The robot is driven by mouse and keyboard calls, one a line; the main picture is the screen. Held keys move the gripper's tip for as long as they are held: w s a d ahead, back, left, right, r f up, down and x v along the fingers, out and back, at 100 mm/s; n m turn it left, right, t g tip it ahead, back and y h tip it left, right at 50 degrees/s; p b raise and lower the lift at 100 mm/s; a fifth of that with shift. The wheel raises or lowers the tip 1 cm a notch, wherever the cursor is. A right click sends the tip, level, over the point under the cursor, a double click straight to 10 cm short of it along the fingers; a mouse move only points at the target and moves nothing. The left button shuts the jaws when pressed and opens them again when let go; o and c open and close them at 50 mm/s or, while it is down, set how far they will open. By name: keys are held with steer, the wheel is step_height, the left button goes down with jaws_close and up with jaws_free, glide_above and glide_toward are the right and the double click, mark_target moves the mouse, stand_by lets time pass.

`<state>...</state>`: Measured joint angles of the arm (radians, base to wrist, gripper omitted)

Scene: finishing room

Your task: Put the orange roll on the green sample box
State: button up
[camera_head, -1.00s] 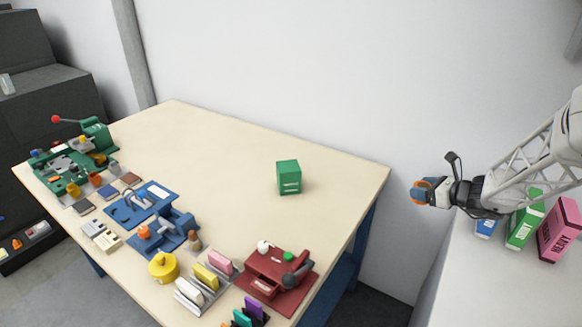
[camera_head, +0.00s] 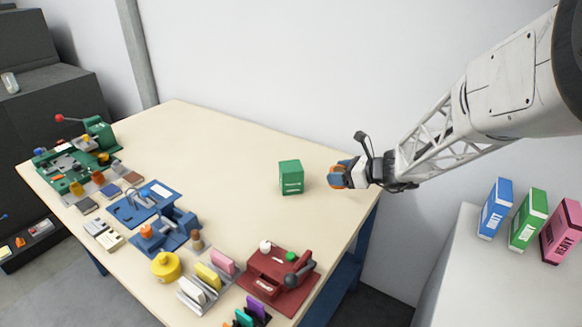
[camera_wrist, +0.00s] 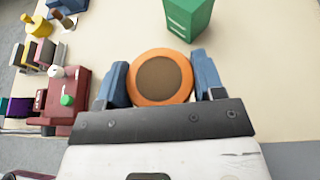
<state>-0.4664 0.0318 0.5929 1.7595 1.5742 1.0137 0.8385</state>
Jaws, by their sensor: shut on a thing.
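The green sample box (camera_head: 291,178) stands upright on the table, right of its middle. It also shows at the top of the wrist view (camera_wrist: 188,16). My gripper (camera_head: 341,177) is just right of the box, over the table's right side. In the wrist view its two blue-grey fingers (camera_wrist: 160,82) are shut on the orange roll (camera_wrist: 160,54), one on each side. The roll has an orange rim and a brown round middle; in the head view only a bit of its orange shows (camera_head: 337,178). The roll is apart from the box.
The pale table (camera_head: 225,150) is bare around the box. A red device (camera_head: 277,273), yellow pot (camera_head: 165,266) and blue fixture (camera_head: 175,232) stand nearer the front. Blue (camera_head: 495,208), green (camera_head: 528,219) and pink (camera_head: 562,231) boxes stand on a white surface at the right.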

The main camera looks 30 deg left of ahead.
steer(key=s+a+r+n+g, duration=0.1)
steer(key=s+a, duration=0.6)
steer(key=a, duration=0.1)
steer(key=shift+a+r+n+g, duration=0.25)
steer(key=shift+r+n+g, duration=0.05)
steer(key=shift+r+g, duration=0.1)
steer(key=shift+f, duration=0.1)
glide_above(291, 166)
steer(key=shift+f, duration=0.7)
steer(key=shift+f, duration=0.1)
steer(key=shift+f, duration=1.7)
steer(key=shift+f, duration=0.1)
steer(key=o, duration=1)
steer(key=shift+c, duration=0.2)
